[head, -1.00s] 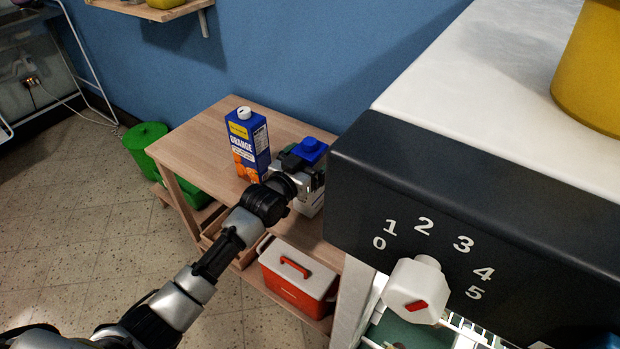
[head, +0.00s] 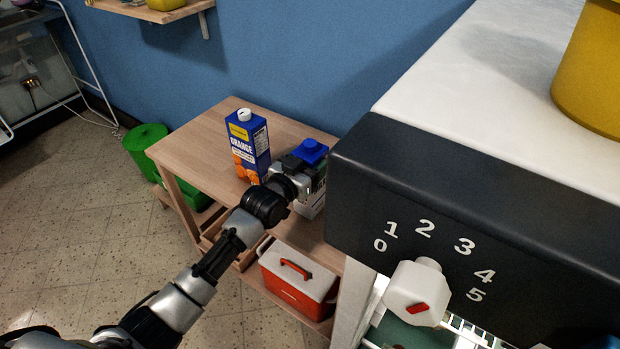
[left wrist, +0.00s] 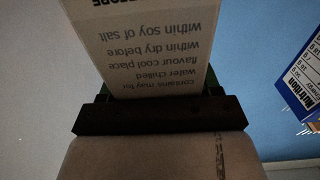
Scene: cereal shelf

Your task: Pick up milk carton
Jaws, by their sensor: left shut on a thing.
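The milk carton (head: 312,207) has a white body and a blue top. It stands on the wooden table, close to the dark front of the white appliance. My left gripper (head: 307,168) is shut on its upper part, and the fingers partly hide it. In the left wrist view the carton's printed side (left wrist: 145,50) fills the space between the fingers, with text upside down. I cannot tell whether its base touches the table. My right gripper is not in view.
A blue orange-juice carton (head: 248,147) stands just left of the milk carton on the wooden table (head: 195,140). A red and white box (head: 297,280) sits on the shelf below. The appliance (head: 470,200) with a dial is close on the right. A green bin (head: 146,140) stands at left.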

